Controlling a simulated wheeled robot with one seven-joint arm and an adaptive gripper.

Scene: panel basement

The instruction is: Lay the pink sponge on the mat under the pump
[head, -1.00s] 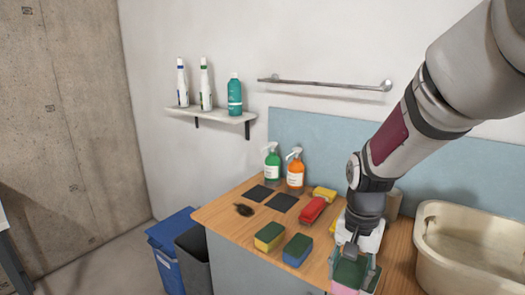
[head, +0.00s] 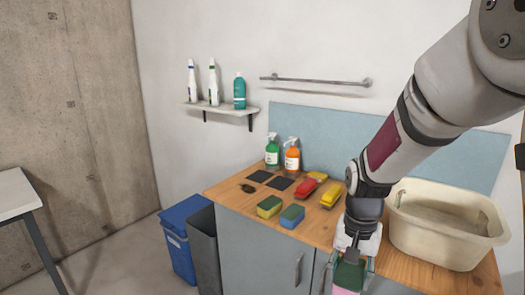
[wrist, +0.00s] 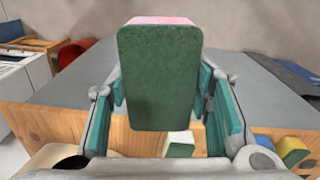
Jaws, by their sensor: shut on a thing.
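The pink sponge (wrist: 160,20) has a dark green scouring face (wrist: 158,80) and is clamped between the two fingers of my gripper (wrist: 162,95). In the head view my gripper (head: 351,258) holds the sponge (head: 347,276) at the counter's front edge, low in the picture. Two dark square mats (head: 259,176) (head: 280,183) lie on the counter's far left part. A green bottle (head: 272,153) and an orange bottle (head: 292,159) stand behind them. Their heads are too small to tell which is a pump. The mats look bare.
A green-yellow sponge (head: 269,206), a green-blue sponge (head: 292,216), a red brush-like thing (head: 306,188), a yellow one (head: 331,195) and a small dark scrubber (head: 247,188) lie on the wooden counter (head: 225,192). A beige basin (head: 430,240) stands right. A shelf (head: 222,107) hangs above.

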